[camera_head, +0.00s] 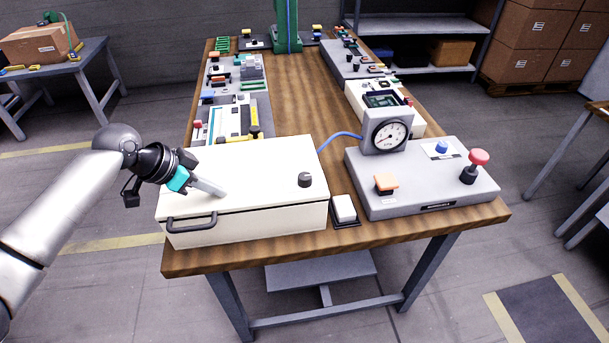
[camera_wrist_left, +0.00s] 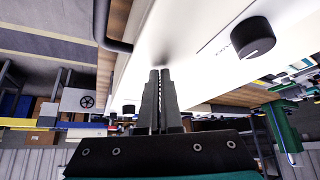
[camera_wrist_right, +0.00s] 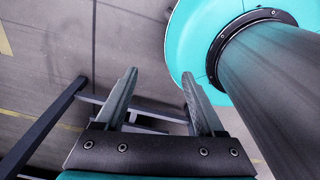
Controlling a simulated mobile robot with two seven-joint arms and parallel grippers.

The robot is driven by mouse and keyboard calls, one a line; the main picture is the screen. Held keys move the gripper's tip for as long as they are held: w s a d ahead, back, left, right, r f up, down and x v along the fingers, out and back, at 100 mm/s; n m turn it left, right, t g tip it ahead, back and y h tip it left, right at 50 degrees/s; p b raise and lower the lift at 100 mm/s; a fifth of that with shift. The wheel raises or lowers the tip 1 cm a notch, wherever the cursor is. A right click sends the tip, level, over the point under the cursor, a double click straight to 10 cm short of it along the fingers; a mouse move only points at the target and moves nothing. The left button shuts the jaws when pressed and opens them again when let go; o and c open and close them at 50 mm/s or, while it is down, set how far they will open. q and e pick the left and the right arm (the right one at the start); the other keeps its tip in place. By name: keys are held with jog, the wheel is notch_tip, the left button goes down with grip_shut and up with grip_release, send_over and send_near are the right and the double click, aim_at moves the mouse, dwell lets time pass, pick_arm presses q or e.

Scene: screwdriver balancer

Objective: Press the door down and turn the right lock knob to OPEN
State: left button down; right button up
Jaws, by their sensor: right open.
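The white box's door (camera_head: 255,163) is its flat top panel, at the front left of the wooden bench; a dark seam runs under its front edge. The right lock knob (camera_head: 304,180), round and black, stands on the door's right part; it also shows in the left wrist view (camera_wrist_left: 253,38). Its marking is too small to read. My left gripper (camera_head: 222,193) is shut and empty, with its tips at the door's left part, left of the knob. Whether they touch is unclear. My right gripper (camera_wrist_right: 158,80) is open and empty above the floor, away from the bench.
A dark handle (camera_head: 192,222) sticks out at the box's front left. A white rocker switch (camera_head: 344,209) stands right of the box. A blue hose (camera_head: 340,136) runs behind.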

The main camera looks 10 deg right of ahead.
jog(key=shift+c, duration=0.3)
jog(key=t+y, duration=0.3)
jog(key=t, duration=1.4)
send_near(307, 182)
jog(key=w, duration=0.1)
jog(key=shift+m, duration=0.4)
jog(key=w, duration=0.3)
jog(key=w+a, duration=0.1)
jog(key=w, duration=0.3)
jog(key=w+a, duration=0.1)
jog(key=w, duration=0.2)
jog(key=shift+w+r, duration=0.1)
jog(key=shift+w, duration=0.2)
grip_shut()
